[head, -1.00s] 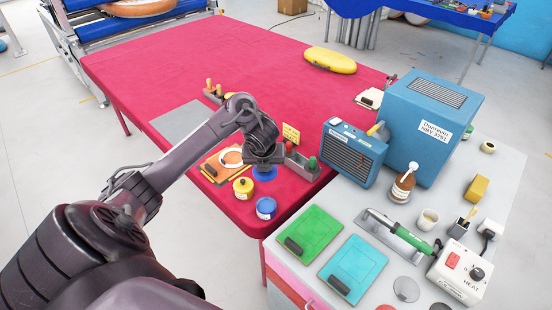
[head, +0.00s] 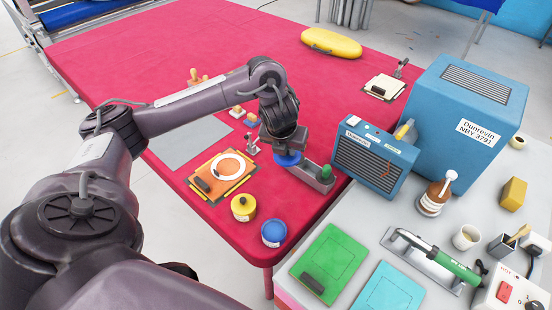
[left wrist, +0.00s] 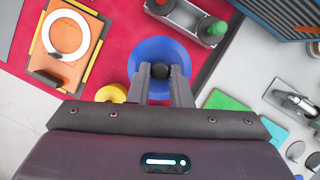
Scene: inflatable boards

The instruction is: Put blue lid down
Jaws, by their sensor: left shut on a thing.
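The blue lid (head: 287,159) is a round disc with a black knob (left wrist: 160,71). My left gripper (head: 287,146) is shut on this knob, with one finger on each side. The lid also shows below the fingers in the left wrist view (left wrist: 160,50). In the head view it hangs over the red table beside a grey tray; I cannot tell whether it touches anything. A blue jar (head: 273,233) stands at the table's near corner, with a yellow jar (head: 243,207) behind it to the left. My right gripper is not in view.
An orange board with a white ring (head: 222,175) lies left of the lid. The grey tray (head: 311,176) with a green-topped item (head: 326,173) is close on its right. A blue heater (head: 374,158) stands farther right. The red table's far part (head: 220,50) is mostly clear.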

